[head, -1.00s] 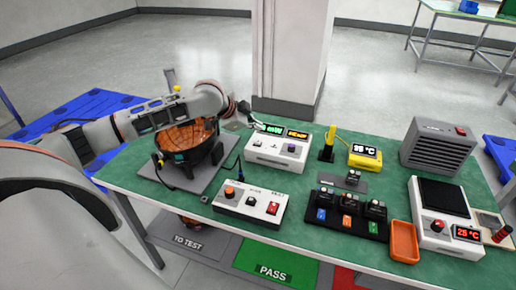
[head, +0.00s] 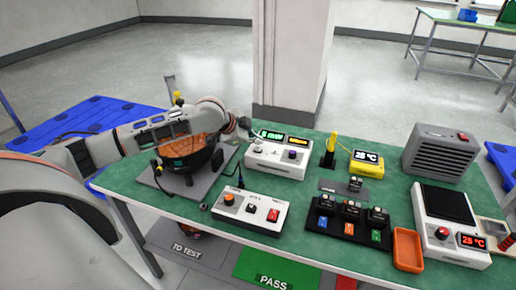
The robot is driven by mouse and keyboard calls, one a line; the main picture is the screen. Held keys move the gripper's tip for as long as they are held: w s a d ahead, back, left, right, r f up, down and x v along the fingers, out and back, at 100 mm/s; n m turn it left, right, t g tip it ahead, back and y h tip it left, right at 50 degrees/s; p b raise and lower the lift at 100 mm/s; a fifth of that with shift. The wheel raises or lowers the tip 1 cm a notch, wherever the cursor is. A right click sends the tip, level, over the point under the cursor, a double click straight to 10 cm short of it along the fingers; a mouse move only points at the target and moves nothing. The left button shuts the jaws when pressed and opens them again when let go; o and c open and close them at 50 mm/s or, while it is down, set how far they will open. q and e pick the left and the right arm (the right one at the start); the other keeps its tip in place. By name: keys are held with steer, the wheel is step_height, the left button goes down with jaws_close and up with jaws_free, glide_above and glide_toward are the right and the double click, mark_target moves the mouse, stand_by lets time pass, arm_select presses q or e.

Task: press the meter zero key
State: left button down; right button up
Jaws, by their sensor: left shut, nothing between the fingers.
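The meter (head: 278,171) is a white box on the green table. It has a green display (head: 271,134) and an orange display (head: 298,140). My left gripper (head: 245,124) is shut and empty, just above and beside the meter's back left corner. It looks apart from the dark key. My right gripper is out of view.
My left arm passes over an orange-lined black bowl fixture (head: 190,172). A white control box (head: 246,213) stands in front of the meter. A yellow thermometer (head: 367,163), a black module tray (head: 347,234), an orange tray (head: 407,249) and a grey heater (head: 439,150) are further right.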

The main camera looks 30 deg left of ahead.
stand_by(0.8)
arm_select(q)
steer(key=shift+f+p, duration=0.35)
steer(key=shift+p, duration=0.05)
steer(key=shift+f, duration=0.6)
stand_by(0.7)
steer(key=shift+r+p, duration=0.8)
steer(key=shift+p, duration=0.25)
steer(key=shift+r+p, duration=0.15)
steer(key=shift+p, duration=0.2)
